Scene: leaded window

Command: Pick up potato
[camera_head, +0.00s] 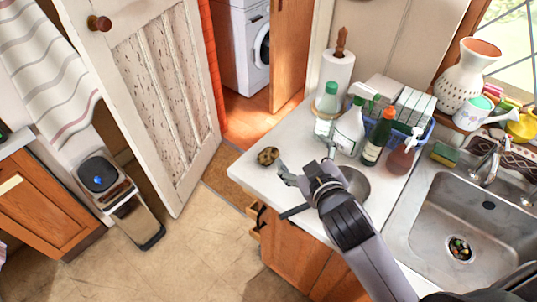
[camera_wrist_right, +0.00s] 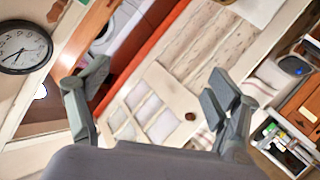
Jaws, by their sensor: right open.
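The potato (camera_head: 267,155) is small, brown and mottled. In the head view it lies on the white countertop (camera_head: 249,170), near its left end. My right gripper (camera_head: 306,159) is over the counter just right of the potato, with its fingers apart and nothing between them. One fingertip is close to the potato in the picture, but I cannot tell the height gap. In the right wrist view my open gripper (camera_wrist_right: 158,88) faces the room, and the potato does not show. My left gripper is not in view.
A paper towel roll (camera_head: 336,80), several bottles and a blue basket (camera_head: 424,133) stand behind my right gripper. A round metal bowl or pan (camera_head: 355,184) is partly hidden beside it. The sink (camera_head: 455,215) is at right. The counter left of the potato is clear.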

